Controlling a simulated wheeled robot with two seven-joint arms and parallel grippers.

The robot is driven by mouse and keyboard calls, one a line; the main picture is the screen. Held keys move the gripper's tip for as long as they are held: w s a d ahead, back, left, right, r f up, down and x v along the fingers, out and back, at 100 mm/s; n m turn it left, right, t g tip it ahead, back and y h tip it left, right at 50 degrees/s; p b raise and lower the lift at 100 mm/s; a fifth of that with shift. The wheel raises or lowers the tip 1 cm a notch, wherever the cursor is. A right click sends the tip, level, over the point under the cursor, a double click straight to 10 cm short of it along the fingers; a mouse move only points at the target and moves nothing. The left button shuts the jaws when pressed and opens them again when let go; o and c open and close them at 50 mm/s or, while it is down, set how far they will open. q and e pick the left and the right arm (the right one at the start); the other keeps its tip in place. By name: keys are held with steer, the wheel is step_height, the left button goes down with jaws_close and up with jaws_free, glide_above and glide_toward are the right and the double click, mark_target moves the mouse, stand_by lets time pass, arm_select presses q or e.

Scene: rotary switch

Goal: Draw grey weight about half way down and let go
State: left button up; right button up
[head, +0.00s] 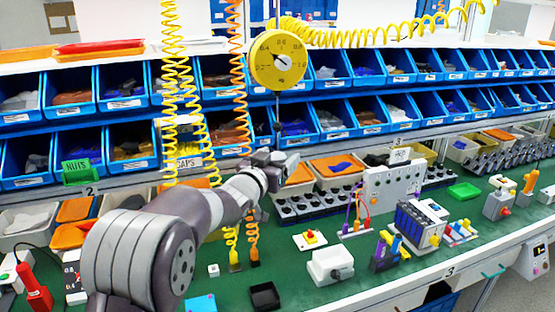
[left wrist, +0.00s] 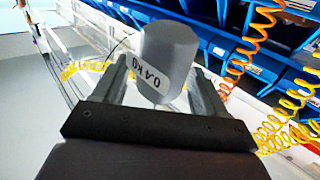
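The grey weight (left wrist: 168,58) is a cylinder with a white "0.4 KG" label. In the left wrist view it is between the two fingers of my left gripper (left wrist: 160,75), slightly tilted in the picture. The fingers are spread, with gaps beside the weight's lower part; contact near the tips cannot be made out. In the head view my left gripper (head: 285,160) is below the yellow dial (head: 278,60), at the lower end of its hanging line. The weight cannot be told apart there from the gripper. My right gripper is not in view.
Yellow coiled hoses (head: 180,90) and an orange coiled hose (head: 238,70) hang left of the gripper. Rows of blue bins (head: 125,85) stand behind. The green bench (head: 300,290) below holds switch boxes, a black tray (head: 264,296) and connectors.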

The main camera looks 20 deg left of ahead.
arm_select(q)
steer(key=shift+s+a, duration=0.1)
steer(key=shift+s, duration=0.1)
steer(key=s+a+b, duration=0.2)
steer(key=s+b, duration=0.1)
steer(key=s, duration=0.9)
steer(key=shift+a, duration=0.15)
